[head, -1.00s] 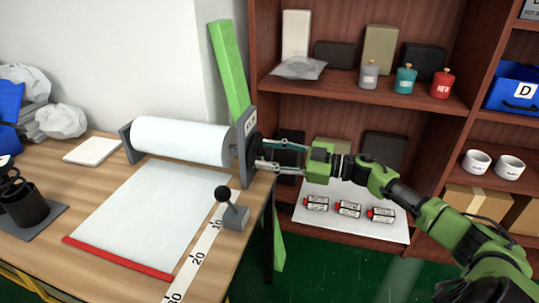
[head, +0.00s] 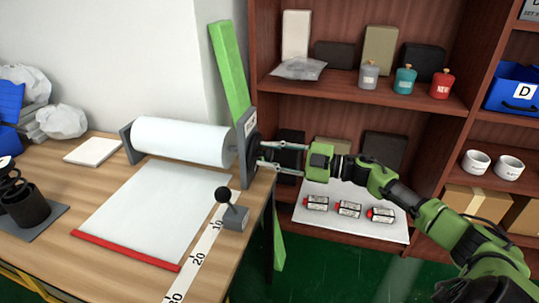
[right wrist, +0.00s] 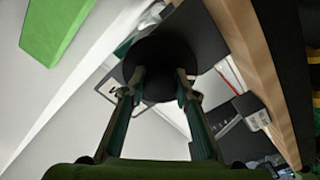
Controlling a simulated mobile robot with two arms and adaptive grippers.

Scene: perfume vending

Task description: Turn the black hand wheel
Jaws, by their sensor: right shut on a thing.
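The black hand wheel (head: 254,146) is on the right end plate of the paper roller. It is seen nearly edge-on in the head view and as a dark disc (right wrist: 150,50) in the right wrist view. My right gripper (head: 264,155) reaches it from the right. Its fingers (right wrist: 160,88) are shut on the round black middle part of the wheel. The white paper roll (head: 180,141) lies between two grey end plates. A white sheet (head: 155,207) with a red front edge (head: 125,252) lies on the table. My left gripper is not in view.
A grey block with a black ball-topped lever (head: 234,215) stands beside the numbered strip (head: 198,258). A green post (head: 228,70) leans behind the roller. A wooden shelf (head: 345,92) with bottles and boxes stands behind my right arm. A black cup (head: 25,205) is at left.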

